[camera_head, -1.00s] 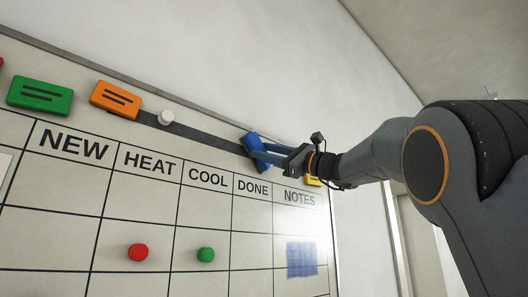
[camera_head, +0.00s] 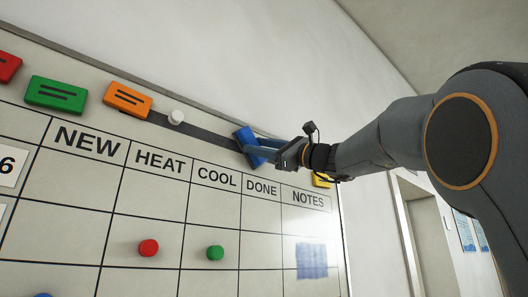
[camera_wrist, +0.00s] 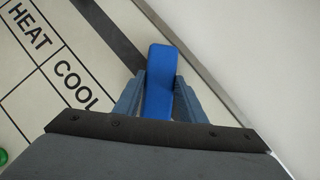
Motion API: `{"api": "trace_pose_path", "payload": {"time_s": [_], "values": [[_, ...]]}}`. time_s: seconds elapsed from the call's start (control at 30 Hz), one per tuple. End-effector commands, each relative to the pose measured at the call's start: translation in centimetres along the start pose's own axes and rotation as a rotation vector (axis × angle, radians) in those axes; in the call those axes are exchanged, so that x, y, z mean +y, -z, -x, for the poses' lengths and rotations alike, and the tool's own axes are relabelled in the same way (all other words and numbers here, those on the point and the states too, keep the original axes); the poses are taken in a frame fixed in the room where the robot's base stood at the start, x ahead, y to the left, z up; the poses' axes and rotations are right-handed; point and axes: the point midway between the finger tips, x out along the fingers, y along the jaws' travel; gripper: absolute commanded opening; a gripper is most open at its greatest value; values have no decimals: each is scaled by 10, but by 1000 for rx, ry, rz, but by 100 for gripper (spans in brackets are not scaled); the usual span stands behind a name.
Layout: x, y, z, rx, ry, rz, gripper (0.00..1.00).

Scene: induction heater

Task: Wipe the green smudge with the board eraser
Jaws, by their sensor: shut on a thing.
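The blue board eraser (camera_head: 246,140) is at the right end of the dark strip along the top of the whiteboard, above the COOL and DONE headings. My gripper (camera_head: 262,153) is shut on it. The wrist view also shows the eraser (camera_wrist: 160,75) between the two fingers (camera_wrist: 158,98). I cannot tell whether the eraser touches the board. I see no green smudge; a blue smudge (camera_head: 312,260) is in the NOTES column, below and right of my gripper.
The dark strip (camera_head: 195,132) also bears red (camera_head: 8,67), green (camera_head: 55,93) and orange (camera_head: 127,98) blocks and a white magnet (camera_head: 176,117). A yellow block (camera_head: 321,180) is right of my gripper. Red (camera_head: 148,247) and green (camera_head: 215,253) round magnets are on the grid.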

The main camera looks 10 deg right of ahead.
Motion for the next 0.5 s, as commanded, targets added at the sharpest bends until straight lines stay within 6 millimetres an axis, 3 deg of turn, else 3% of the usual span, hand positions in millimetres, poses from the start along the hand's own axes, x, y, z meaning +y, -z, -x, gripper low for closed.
{"api": "trace_pose_path", "payload": {"time_s": [0.5], "values": [[21,-16,-9,-2,-1,1,19]]}}
